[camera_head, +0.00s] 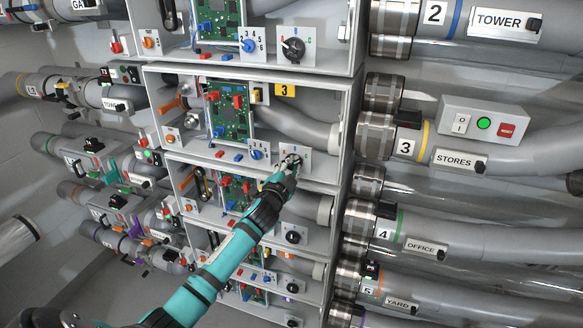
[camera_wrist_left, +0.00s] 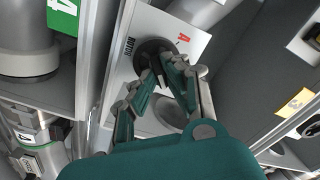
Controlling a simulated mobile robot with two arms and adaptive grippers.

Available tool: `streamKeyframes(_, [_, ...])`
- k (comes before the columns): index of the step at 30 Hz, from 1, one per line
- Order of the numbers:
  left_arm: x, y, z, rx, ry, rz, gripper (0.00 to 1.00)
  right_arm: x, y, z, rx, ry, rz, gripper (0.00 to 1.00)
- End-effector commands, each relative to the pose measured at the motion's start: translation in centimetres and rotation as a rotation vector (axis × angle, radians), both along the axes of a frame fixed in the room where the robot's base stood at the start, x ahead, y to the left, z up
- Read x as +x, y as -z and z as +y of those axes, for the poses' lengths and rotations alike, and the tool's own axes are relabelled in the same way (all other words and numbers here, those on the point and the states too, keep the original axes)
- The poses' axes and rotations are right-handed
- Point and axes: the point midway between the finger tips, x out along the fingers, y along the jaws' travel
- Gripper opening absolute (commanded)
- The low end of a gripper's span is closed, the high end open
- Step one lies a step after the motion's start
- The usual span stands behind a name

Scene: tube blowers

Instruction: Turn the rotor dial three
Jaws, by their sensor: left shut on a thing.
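The rotor dial of unit three is a black round dial. It shows in the left wrist view (camera_wrist_left: 152,48) on a white plate (camera_wrist_left: 195,42) with a red letter A and small black lettering. In the head view its plate (camera_head: 307,153) is on the front of the shelf bay with the yellow 3 tag (camera_head: 285,91), and my gripper mostly covers the dial. My left gripper (camera_head: 291,163) is at this dial; in the left wrist view its fingers (camera_wrist_left: 172,72) are shut on the dial's grip. I cannot read the dial's pointer position. My right gripper is not in view.
A circuit board (camera_head: 228,112) and a blue selector knob (camera_head: 257,155) are left of the dial. Another bay's black dial (camera_head: 293,48) is above, and one (camera_head: 292,237) is below. Thick grey pipes, including STORES (camera_head: 510,158), run along the right. The bay walls stand close around my gripper.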

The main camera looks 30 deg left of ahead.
Motion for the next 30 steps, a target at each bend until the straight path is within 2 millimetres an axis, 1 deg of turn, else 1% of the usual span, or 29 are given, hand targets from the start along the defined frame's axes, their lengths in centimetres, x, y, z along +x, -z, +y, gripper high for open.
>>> streamKeyframes(6, [0.05,-0.17,0.05,0.109,-0.001,0.022,0.00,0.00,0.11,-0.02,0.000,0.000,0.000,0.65])
streamKeyframes(12, [0.07,-0.14,0.02,0.158,-0.001,0.033,0.00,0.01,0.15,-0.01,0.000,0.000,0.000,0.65])
streamKeyframes(27, [0.06,-0.15,0.04,0.176,-0.003,0.038,0.00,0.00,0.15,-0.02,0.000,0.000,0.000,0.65])
streamKeyframes(28, [0.06,-0.15,0.04,0.176,-0.003,0.038,0.13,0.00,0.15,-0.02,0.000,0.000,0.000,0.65])
streamKeyframes(30, [0.06,-0.15,0.04,0.175,-0.003,0.037,0.22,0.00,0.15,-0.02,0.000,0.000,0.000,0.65])
